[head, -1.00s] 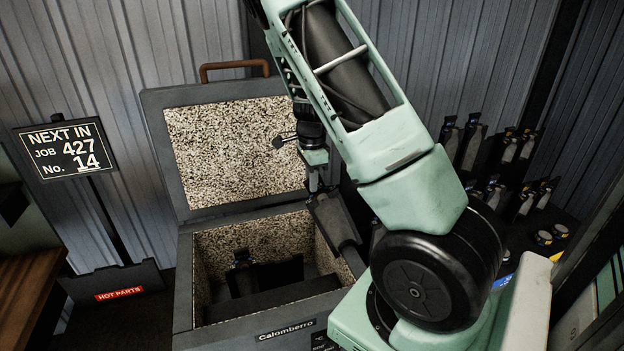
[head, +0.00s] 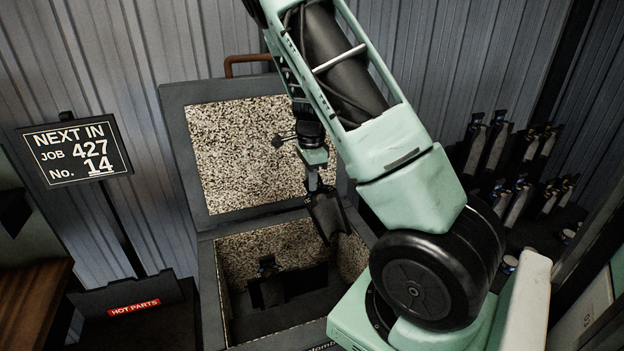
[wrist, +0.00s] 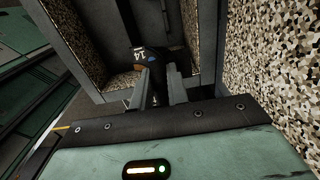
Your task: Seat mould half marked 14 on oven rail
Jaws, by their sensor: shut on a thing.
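My gripper (head: 318,184) is shut on a dark mould half (head: 328,217), which hangs tilted below it over the right back part of the open oven (head: 208,290). In the wrist view, a white 14 shows on the top of the held mould half (wrist: 142,53), between and beyond the fingers of my gripper (wrist: 158,82). The held piece appears clear of the rail.
The oven's speckled lid (head: 245,155) stands open behind. A bin marked HOT PARTS (head: 134,306) is at the left. Several mould halves stand on a rack (head: 500,150) at the right.

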